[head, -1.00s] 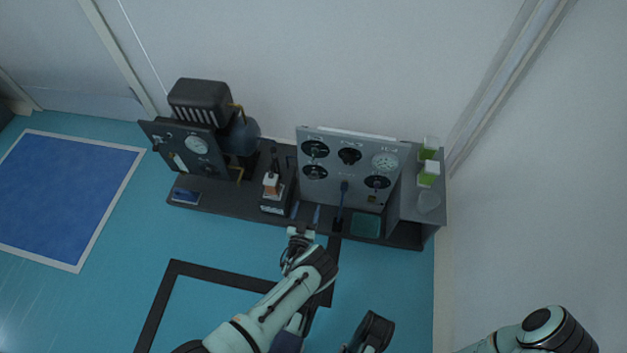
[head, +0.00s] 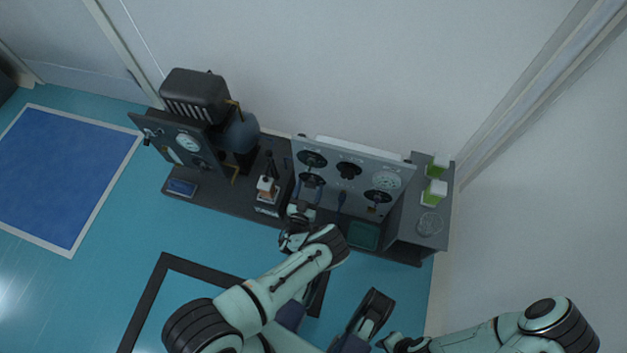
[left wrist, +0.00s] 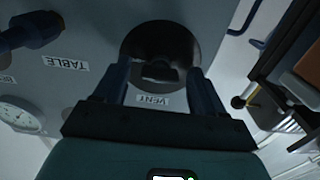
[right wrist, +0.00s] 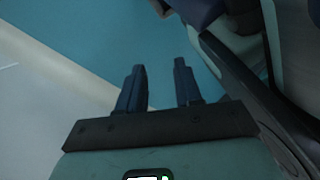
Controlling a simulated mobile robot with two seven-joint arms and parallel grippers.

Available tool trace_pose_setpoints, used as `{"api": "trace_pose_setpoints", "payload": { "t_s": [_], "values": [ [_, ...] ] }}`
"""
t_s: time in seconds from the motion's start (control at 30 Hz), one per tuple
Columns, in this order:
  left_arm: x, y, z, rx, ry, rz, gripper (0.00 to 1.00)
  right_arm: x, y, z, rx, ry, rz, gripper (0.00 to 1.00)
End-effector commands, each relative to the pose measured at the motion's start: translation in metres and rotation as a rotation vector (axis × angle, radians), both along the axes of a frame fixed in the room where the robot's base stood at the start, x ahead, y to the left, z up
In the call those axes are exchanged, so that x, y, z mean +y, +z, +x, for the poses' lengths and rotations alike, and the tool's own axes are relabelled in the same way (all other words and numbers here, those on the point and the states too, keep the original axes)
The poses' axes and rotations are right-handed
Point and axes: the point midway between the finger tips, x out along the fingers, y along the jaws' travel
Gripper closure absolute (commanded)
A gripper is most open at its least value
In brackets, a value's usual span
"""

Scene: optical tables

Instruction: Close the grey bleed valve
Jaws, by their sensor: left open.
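A grey valve panel (head: 335,200) carries several dark round knobs. In the left wrist view a dark knob (left wrist: 160,72) in a round black seat sits above a label reading VENT. My left gripper (left wrist: 159,74) is open, with one finger on each side of this knob; whether the fingers touch it I cannot tell. In the head view the left gripper (head: 305,196) is in front of the panel's lower left knob (head: 312,180). No label reading bleed is legible. My right gripper (right wrist: 160,72) is open and empty over the floor.
A compressor unit (head: 195,97) with its own gauge panel (head: 175,150) stands at the left. Green-filled containers (head: 435,192) stand on the side shelf at right. The teal floor in front holds black tape.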

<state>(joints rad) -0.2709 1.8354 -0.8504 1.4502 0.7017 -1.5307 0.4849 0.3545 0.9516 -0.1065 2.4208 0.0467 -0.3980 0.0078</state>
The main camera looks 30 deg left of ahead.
Motion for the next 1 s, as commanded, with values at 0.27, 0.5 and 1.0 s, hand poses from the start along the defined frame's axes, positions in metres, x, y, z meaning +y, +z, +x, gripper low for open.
{"api": "trace_pose_setpoints", "payload": {
  "t_s": [0.27,0.5,1.0],
  "values": [
    [0.001,0.000,-0.001,0.000,0.000,0.001,0.30,0.000,0.000,0.000,0.001,0.000,0.000,0.66],
    [0.001,0.000,-0.001,0.000,0.000,0.001,0.79,0.000,0.000,0.000,0.001,0.000,0.000,0.66],
    [0.002,0.001,-0.001,-0.022,0.002,-0.092,0.86,0.002,0.007,0.014,-0.047,0.005,-0.003,0.66]
  ]
}}
